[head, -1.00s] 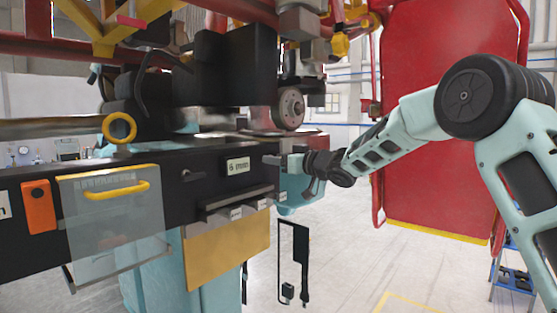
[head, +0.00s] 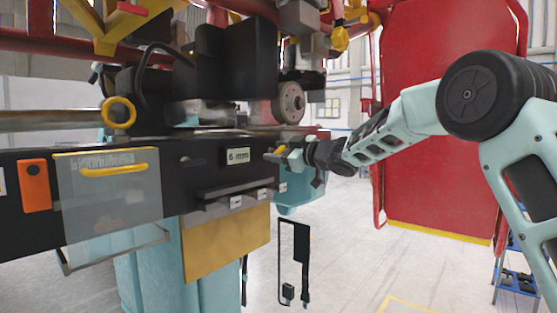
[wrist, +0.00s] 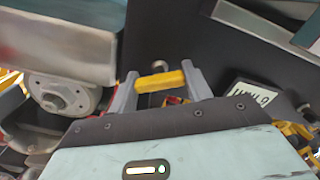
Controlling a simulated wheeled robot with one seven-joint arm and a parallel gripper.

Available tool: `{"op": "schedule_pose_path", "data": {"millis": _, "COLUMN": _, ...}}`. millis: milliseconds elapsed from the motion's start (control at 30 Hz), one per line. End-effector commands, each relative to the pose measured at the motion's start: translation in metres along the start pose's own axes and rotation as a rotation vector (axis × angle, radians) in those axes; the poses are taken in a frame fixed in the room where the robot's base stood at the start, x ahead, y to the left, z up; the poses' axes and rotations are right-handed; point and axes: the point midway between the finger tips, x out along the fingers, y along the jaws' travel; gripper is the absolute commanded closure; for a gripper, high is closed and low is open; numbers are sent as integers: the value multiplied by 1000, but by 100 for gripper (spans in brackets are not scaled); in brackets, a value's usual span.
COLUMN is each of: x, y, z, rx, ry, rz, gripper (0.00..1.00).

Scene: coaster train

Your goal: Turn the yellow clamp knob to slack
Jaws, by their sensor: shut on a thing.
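The yellow clamp knob (wrist: 160,81) shows in the wrist view as a short yellow bar lying crosswise between my two grey fingertips. My gripper (wrist: 160,88) is shut on it, with a finger at each end of the bar. A round metal stud shows just behind the bar, on a dark panel. In the head view the knob (head: 273,152) is a small yellow piece at my gripper (head: 281,153), by the right end of the black beam (head: 205,160). I cannot tell how far the knob is turned.
A label reading "6 mm" (head: 237,156) is on the beam left of my gripper. A clear guard with a yellow handle (head: 113,170) and an orange box (head: 36,187) are farther left. A red panel (head: 440,120) stands behind my arm.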

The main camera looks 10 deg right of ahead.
Motion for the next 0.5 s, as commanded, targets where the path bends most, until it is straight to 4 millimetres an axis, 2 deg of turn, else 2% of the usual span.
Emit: {"op": "schedule_pose_path", "data": {"millis": 500, "x": 0, "y": -4, "z": 4, "rx": -495, "ry": 0, "rz": 0, "gripper": 74}}
